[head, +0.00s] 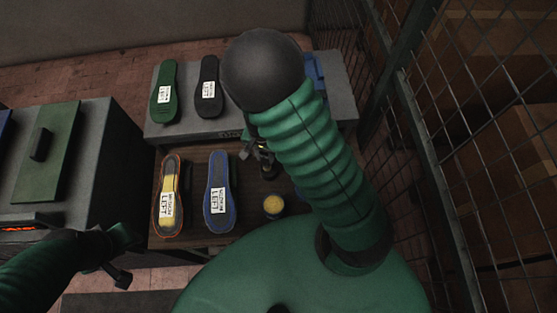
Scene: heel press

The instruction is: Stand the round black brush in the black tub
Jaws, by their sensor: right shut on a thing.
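My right gripper (256,152) is over the wooden bench top, partly hidden by my own green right arm. It is shut on a small dark thing (268,168), which I take to be the round black brush; its shape is too small and covered to make out. I cannot make out the black tub; my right arm hides part of the bench. A small round pot (273,206) with a yellow top stands on the bench, just nearer than the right gripper. My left gripper (126,257) is at the lower left, its fingers apart and empty, left of the bench.
An orange-edged insole (172,200) and a blue insole (221,195) lie on the wooden bench (195,160). Green (164,95) and black (207,88) insoles lie on the grey shelf behind. A grey machine (95,150) stands left. A wire-mesh fence (450,150) closes the right.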

